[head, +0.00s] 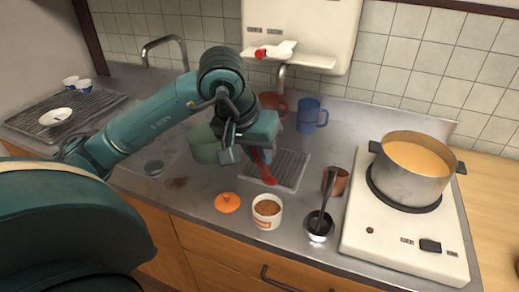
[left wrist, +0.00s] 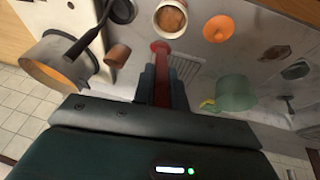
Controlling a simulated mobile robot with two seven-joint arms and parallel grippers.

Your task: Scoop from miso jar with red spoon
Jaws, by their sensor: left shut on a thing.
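My left gripper (head: 243,150) is shut on the red spoon (head: 263,170), above the grey ribbed mat on the counter. In the left wrist view the red spoon (left wrist: 160,50) points away from between the fingers of my left gripper (left wrist: 163,85). The miso jar (head: 267,212) is a small white pot with brown paste inside, standing open at the counter's front. It also shows in the left wrist view (left wrist: 170,18). Its orange lid (head: 228,202) lies on the counter to its left. The spoon's bowl is apart from the jar, behind it. My right gripper is not in view.
A ladle (head: 321,222) rests in a small metal holder right of the jar, with a brown cup (head: 336,181) behind it. A pot of orange soup (head: 413,167) stands on the white stove (head: 380,238). Blue (head: 312,114) and red mugs and a green pot (head: 205,148) stand farther back.

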